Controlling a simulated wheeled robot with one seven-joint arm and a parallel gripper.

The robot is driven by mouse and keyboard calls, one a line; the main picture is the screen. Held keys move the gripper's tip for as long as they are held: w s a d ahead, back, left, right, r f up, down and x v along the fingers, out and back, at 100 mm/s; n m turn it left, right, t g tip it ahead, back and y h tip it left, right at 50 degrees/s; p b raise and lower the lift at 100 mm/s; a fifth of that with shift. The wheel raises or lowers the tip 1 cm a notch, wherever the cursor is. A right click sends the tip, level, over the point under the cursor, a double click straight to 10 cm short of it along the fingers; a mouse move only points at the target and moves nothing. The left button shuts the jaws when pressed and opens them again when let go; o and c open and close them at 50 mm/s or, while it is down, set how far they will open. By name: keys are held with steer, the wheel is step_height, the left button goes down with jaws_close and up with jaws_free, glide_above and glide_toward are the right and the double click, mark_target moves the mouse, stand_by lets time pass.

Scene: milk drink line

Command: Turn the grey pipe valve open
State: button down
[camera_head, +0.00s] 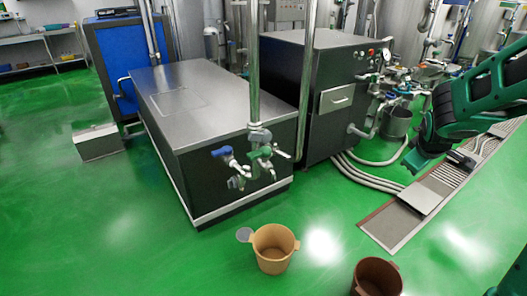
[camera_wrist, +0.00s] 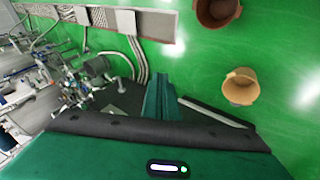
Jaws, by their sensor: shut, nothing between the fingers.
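A vertical metal pipe (camera_head: 253,60) comes down in front of the low steel cabinet in the head view. Near its lower end are a blue-handled valve (camera_head: 223,153), a green-handled valve (camera_head: 262,154) and a grey metal fitting (camera_head: 259,135). I cannot tell for sure which part is the grey valve or how its handle is turned. My gripper (camera_wrist: 160,82) shows in the wrist view with its teal fingers shut and empty, above the floor. In the head view my green arm is at the right, well apart from the pipe valves.
The low steel cabinet (camera_head: 190,120) and a taller dark machine (camera_head: 325,85) with pipes and gauges fill the middle. A tan bucket (camera_head: 273,255) and a brown bucket (camera_head: 377,278) stand on the green floor. A floor drain (camera_head: 395,230) runs at right.

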steer(key=w+a+f+n+t+y, duration=0.2)
steer(key=w+a+f+n+t, duration=0.2)
steer(key=w+a+n, duration=0.55)
steer(key=w+a+f+n+t+y, duration=0.1)
steer(key=w+a+f+n+t, duration=0.4)
steer(key=w+a, duration=0.75)
steer(key=n+t+y, duration=0.3)
steer(key=n+y, duration=0.8)
steer(key=n, duration=0.6)
glide_toward(252, 157)
steer(key=shift+m, duration=0.25)
steer(key=x, duration=0.3)
steer(key=r+x, duration=0.1)
steer(key=x, duration=0.4)
steer(key=shift+a+r, duration=0.35)
steer(key=shift+a, duration=0.1)
steer(key=shift+w+d+r, duration=0.1)
steer(key=shift+d+r, duration=0.15)
steer(key=shift+r, duration=0.35)
steer(key=shift+w+d+r, duration=0.15)
steer(key=shift+d+r, duration=0.1)
steer(key=shift+r, duration=0.35)
steer(key=shift+w+d+r, duration=0.1)
steer(key=shift+d+r, duration=0.15)
steer(key=shift+r, duration=0.35)
